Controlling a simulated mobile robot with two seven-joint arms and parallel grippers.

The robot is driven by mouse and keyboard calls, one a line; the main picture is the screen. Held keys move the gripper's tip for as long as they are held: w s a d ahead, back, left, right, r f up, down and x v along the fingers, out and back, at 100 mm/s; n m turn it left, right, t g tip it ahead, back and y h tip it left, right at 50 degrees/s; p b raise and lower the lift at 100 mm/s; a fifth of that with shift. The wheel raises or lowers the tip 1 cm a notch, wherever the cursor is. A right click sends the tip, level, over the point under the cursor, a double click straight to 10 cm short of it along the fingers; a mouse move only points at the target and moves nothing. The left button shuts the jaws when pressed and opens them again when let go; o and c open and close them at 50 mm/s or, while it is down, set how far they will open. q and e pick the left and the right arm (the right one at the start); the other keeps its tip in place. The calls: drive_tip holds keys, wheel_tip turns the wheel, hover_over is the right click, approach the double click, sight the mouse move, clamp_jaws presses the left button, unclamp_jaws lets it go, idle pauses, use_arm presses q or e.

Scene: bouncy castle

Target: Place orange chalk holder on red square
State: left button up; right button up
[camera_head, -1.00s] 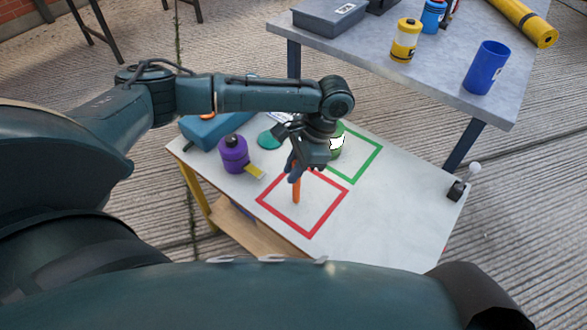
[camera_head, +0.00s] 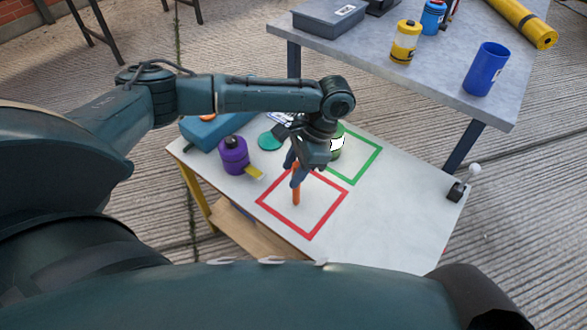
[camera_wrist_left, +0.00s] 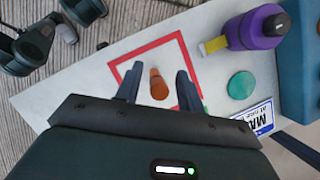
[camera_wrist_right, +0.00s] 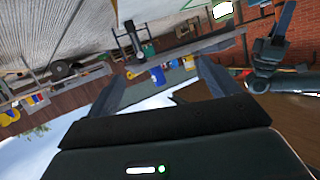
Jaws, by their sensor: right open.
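The orange chalk holder (camera_head: 296,194) stands upright inside the outline of the red square (camera_head: 318,228) on the white table. In the left wrist view the holder (camera_wrist_left: 158,84) lies between the two fingers, with a gap on each side, and the red square (camera_wrist_left: 147,47) frames it. My left gripper (camera_head: 297,173) is open around the holder's upper part, which it partly hides in the head view. My right gripper (camera_wrist_right: 160,86) is open and empty in its own wrist view, away from the holder.
A teal disc (camera_head: 270,139) and a blue case (camera_head: 203,133) are at the back left.

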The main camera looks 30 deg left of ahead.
use_arm(q)
drive_tip(key=p+v, duration=0.2)
drive_tip(key=v, duration=0.8)
drive_tip(key=s+d+f+n+t+h, duration=0.1)
drive_tip(key=s+d+f+t+h, duration=0.35)
drive_tip(key=d, duration=0.65)
drive_tip(key=s+d+f+t+h, duration=0.2)
drive_tip(key=s+d+f+h, duration=0.4)
drive_tip(key=d, duration=0.4)
drive_tip(key=s+a+r+n+t+y, duration=0.1)
drive_tip(key=s+a+n+t, duration=0.1)
drive_tip(key=a, duration=0.5)
drive_tip(key=s+a+r+n+t+y, duration=0.1)
drive_tip(key=s+a+r+n+t, duration=0.1)
drive_tip(key=a+t, duration=0.5)
drive_tip(key=shift+n+y, duration=0.35)
drive_tip(key=shift+n, duration=0.55)
use_arm(e)
drive_tip(key=shift+w+a+f+g, duration=0.2)
drive_tip(key=shift+a+g, duration=0.2)
use_arm(q)
drive_tip(key=shift+s+t, duration=0.15)
drive_tip(key=shift+t, duration=0.1)
